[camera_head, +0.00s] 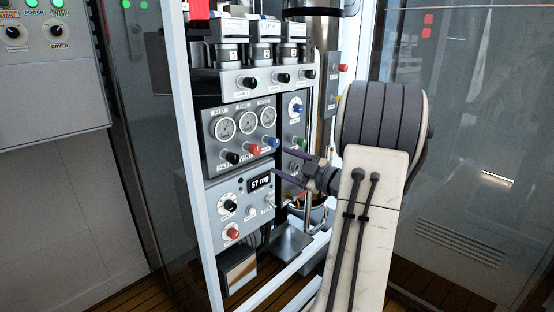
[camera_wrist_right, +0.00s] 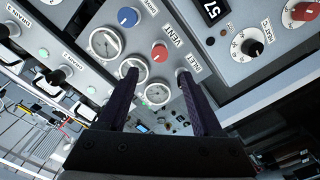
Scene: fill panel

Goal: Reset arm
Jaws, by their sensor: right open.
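My right arm (camera_head: 375,215) comes in from the lower right in the head view. Its gripper (camera_head: 281,163) is open and empty in front of the fill panel, pointing left, near the gauge panel's lower edge and the 57 mg display. In the right wrist view the two dark fingers of the gripper (camera_wrist_right: 158,85) stand apart with nothing between them. Beyond them are gauges, a red knob (camera_wrist_right: 159,52) and a blue knob (camera_wrist_right: 128,17). I cannot tell whether the fingers touch any knob. My left gripper is not in view.
The gauge panel (camera_head: 213,155) has black, red and blue knobs. The scale panel (camera_head: 213,191) below shows 57 mg (camera_head: 260,182). A white frame post (camera_head: 187,140) stands left of the panels. A metal column (camera_head: 320,60) is behind my arm. A glass wall (camera_head: 465,180) is at the right.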

